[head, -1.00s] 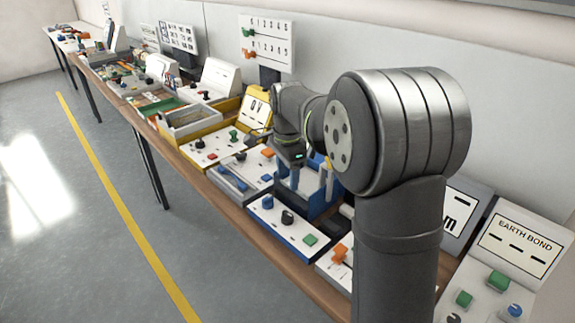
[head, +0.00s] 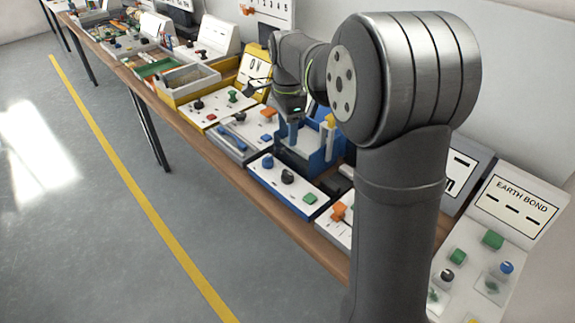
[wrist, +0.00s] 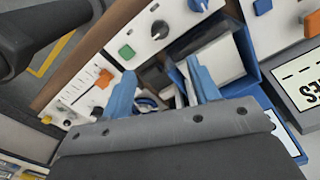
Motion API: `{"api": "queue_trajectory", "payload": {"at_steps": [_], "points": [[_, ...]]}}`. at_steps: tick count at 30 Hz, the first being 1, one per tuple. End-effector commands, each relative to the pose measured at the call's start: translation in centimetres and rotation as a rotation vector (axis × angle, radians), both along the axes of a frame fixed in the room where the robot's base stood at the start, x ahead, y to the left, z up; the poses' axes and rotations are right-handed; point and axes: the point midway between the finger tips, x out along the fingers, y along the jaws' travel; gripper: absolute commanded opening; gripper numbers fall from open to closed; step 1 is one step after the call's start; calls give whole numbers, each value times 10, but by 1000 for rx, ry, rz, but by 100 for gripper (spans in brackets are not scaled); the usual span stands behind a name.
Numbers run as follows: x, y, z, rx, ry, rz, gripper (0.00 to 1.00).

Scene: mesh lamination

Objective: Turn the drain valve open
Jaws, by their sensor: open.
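No part in view is legibly marked as the drain valve. The blue-edged station has a white panel (head: 272,180) with a blue knob (head: 267,161), a black pointer dial (head: 287,177) and a green button (head: 310,198). In the wrist view the black dial (wrist: 159,28) and green button (wrist: 127,52) lie beyond the fingers. My gripper (head: 291,128) is over the blue box (head: 310,160) behind that panel. In the wrist view my gripper (wrist: 163,84) has its two blue fingers apart. Small dark and blue parts show between them, too unclear to name.
A panel with an orange part (head: 339,211) stands on one side of the blue station; a grey panel with an orange block (head: 268,113) is on the other. A yellow post (head: 330,122) rises beside the gripper. The floor in front of the bench is clear.

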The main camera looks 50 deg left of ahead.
Motion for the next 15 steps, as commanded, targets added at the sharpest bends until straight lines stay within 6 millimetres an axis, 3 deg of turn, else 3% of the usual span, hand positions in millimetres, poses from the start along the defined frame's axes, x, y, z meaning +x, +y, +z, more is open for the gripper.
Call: {"api": "queue_trajectory", "payload": {"at_steps": [15], "points": [[0, -1, -110, -3, 2, 1, 56]]}}
